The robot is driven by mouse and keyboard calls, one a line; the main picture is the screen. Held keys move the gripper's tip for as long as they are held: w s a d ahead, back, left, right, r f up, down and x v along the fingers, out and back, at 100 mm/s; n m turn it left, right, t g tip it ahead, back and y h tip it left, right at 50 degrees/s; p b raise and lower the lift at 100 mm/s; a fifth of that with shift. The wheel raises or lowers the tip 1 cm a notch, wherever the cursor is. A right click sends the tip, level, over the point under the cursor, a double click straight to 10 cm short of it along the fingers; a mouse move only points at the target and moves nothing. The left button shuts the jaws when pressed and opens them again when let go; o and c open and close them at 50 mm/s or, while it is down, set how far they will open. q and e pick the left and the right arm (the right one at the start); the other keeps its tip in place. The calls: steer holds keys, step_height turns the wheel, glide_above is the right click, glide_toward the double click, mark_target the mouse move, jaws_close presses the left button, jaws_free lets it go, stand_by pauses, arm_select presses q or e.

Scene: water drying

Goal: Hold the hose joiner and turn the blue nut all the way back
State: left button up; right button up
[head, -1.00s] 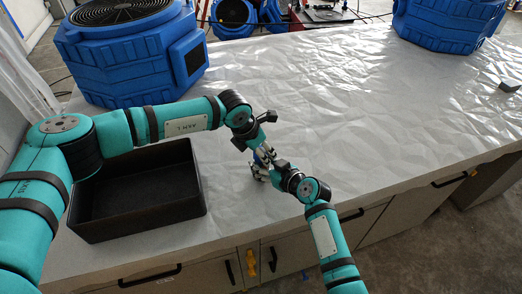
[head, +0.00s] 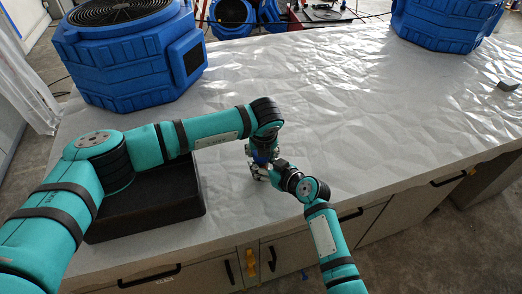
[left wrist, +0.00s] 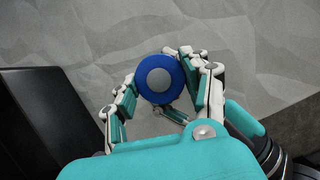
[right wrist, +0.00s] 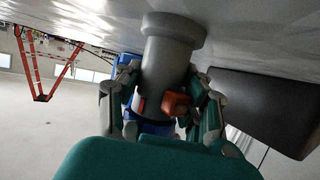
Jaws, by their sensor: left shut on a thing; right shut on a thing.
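The hose joiner (right wrist: 168,62) is a grey body with an orange lever (right wrist: 175,103), seen in the right wrist view. My right gripper (right wrist: 163,88) is shut on this body, with fingers on both sides. The blue nut (left wrist: 158,60) is round with a grey centre and lies between the fingers of my left gripper (left wrist: 157,85), which is shut on it. In the head view the nut (head: 262,158) is a small blue patch under my left wrist. The right gripper (head: 257,170) is just below it, near the counter, and the joiner is mostly hidden there.
A black tray (head: 150,215) stands left of the grippers, partly covered by my left arm. A large blue blower (head: 130,60) is at the back left, another (head: 445,22) at the back right. A small grey piece (head: 508,86) lies far right.

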arm_select(q)
steer(key=n+y, duration=0.1)
steer(key=n, duration=0.2)
steer(key=n+y, duration=0.1)
steer(key=n, duration=0.1)
steer(key=shift+w+n+g, duration=0.15)
steer(key=shift+n+g, duration=0.15)
steer(key=shift+n, duration=0.1)
arm_select(e)
steer(key=shift+s, duration=0.1)
arm_select(q)
steer(key=n+g+y, duration=0.1)
steer(key=n, duration=0.3)
steer(key=shift+d+n, duration=0.1)
steer(key=shift+n, duration=0.3)
steer(key=shift+y, duration=0.3)
arm_select(e)
steer(key=shift+f, duration=0.1)
arm_select(q)
steer(key=o, duration=0.9)
steer(key=shift+r, duration=0.1)
steer(key=v, duration=1.2)
steer(key=shift+w, duration=0.2)
